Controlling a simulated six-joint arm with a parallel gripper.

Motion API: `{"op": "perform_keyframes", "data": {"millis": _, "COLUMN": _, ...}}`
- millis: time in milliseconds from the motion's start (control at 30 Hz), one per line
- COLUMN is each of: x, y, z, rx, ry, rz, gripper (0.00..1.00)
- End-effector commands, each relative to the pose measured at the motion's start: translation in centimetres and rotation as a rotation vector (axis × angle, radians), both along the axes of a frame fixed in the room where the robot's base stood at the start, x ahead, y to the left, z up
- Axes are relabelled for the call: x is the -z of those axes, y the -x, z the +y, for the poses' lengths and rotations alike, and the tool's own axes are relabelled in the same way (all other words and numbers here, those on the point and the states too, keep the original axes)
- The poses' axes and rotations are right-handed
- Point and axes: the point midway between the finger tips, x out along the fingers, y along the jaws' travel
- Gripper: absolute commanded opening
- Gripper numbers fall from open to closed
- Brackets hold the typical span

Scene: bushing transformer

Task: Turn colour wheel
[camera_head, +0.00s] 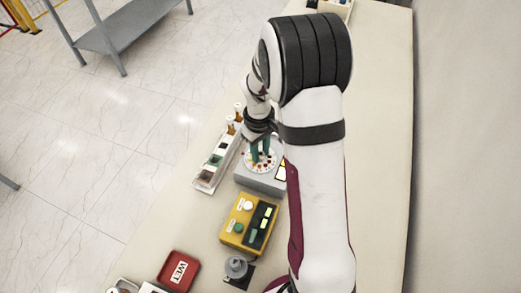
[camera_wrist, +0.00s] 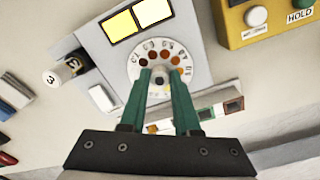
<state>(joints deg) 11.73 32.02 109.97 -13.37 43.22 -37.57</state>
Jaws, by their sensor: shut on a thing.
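The colour wheel (camera_head: 258,165) is a round white disc on a grey box, with a ring of coloured dots. In the wrist view the wheel (camera_wrist: 137,56) shows brown and orange dots with small lettering around its rim. My gripper (camera_head: 262,148) points down onto the wheel. In the wrist view its two green fingers (camera_wrist: 160,78) reach the wheel's middle and close on the centre knob (camera_wrist: 159,81). The fingers hide most of the knob and part of the wheel.
The grey box (camera_wrist: 90,22) has two yellow panels. A yellow box (camera_head: 236,225) with buttons stands nearby. A long tray (camera_head: 206,179) with coloured squares runs left of the wheel. A red "WET" tray (camera_head: 179,272) and a grey knob unit (camera_head: 236,268) lie toward the front.

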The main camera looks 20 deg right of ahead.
Motion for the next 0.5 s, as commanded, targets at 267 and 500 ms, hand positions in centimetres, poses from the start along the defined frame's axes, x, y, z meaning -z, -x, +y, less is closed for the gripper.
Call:
{"op": "perform_keyframes", "data": {"millis": 267, "x": 0.02, "y": 0.04, "z": 0.03, "rx": 0.155, "ry": -0.001, "rz": 0.003, "gripper": 0.00}}
{"op": "perform_keyframes", "data": {"millis": 500, "x": 0.03, "y": 0.03, "z": 0.04, "rx": 0.337, "ry": -0.001, "rz": 0.003, "gripper": 0.00}}
